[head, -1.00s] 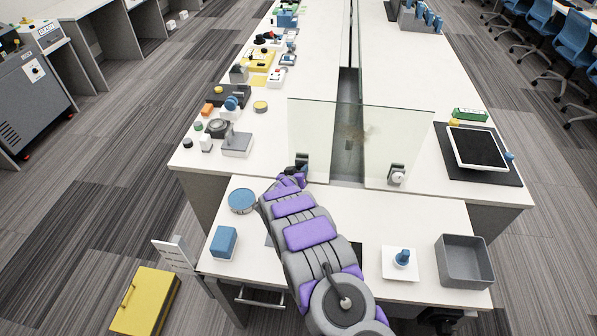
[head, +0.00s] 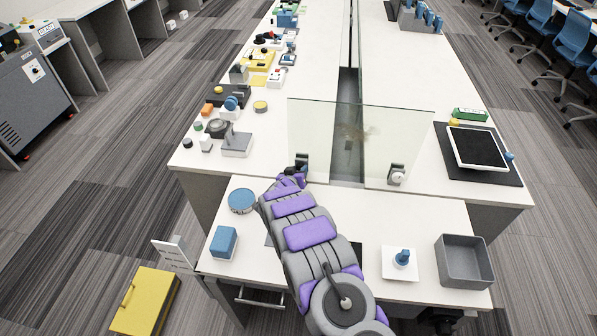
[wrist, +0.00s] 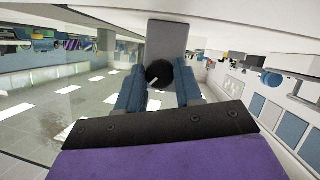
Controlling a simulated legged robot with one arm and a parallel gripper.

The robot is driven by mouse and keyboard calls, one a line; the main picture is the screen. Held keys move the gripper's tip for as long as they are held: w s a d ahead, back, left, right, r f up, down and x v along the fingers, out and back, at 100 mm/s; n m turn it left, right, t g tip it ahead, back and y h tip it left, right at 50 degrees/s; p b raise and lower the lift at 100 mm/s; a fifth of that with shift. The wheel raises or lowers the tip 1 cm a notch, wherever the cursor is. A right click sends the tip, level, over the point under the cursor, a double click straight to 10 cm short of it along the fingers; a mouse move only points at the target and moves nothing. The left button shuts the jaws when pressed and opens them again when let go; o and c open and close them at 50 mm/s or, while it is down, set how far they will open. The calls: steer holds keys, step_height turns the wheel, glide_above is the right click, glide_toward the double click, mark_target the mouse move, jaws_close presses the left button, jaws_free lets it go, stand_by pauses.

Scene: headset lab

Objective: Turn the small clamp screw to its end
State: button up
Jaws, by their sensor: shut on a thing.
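The small clamp screw is a dark round knob (wrist: 159,72) with a pale line across it. It sits on the front of a grey clamp block (wrist: 167,38) in the wrist view. My gripper (wrist: 160,84) has its two blue fingers on either side of the knob and is shut on it. In the head view, my gripper (head: 292,176) is at the left clamp (head: 302,160) on the lower edge of the glass panel (head: 350,135). My arm and gripper hide the knob there.
A second clamp with a white knob (head: 397,176) holds the panel's right side. The near table holds a blue round tin (head: 241,200), a blue block (head: 223,242), a blue knob on a white plate (head: 402,259) and a grey bin (head: 464,262). Many small devices stand at the left.

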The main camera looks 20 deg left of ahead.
steer(key=shift+s+a+f, duration=0.1)
steer(key=shift+s+f, duration=0.1)
steer(key=shift+f, duration=0.05)
steer(key=o, duration=0.8)
steer(key=shift+o, duration=1)
steer(key=shift+w+r, duration=0.1)
steer(key=shift+r, duration=0.05)
steer(key=a+p+v, duration=0.1)
steer(key=p+v, duration=0.3)
steer(key=v, duration=1.3)
steer(key=shift+d, duration=0.5)
